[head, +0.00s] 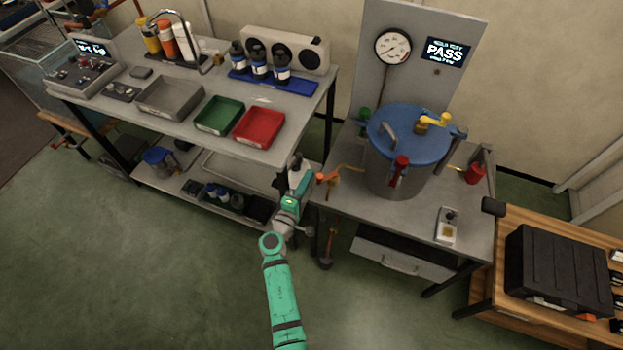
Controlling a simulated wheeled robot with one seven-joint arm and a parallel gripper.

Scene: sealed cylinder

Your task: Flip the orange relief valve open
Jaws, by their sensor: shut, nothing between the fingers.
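The sealed cylinder (392,168) is a grey metal pot with a blue lid (405,128), standing on the right-hand bench. A thin copper-coloured pipe (350,168) runs left from it to a small brass fitting (332,189) at the bench's left edge. A small orange part (321,178), which looks like the relief valve handle, sits at that fitting. Its exact position is too small to tell. My gripper (297,166) is shut and empty, just left of the orange part. I cannot tell whether they touch.
The lid carries a yellow handle (432,123); a red-handled clamp (398,170) is on the pot's front. A gauge (393,46) and a PASS display (445,52) are behind. A bench with green (219,115) and red trays (259,126) stands left. Open floor lies in front.

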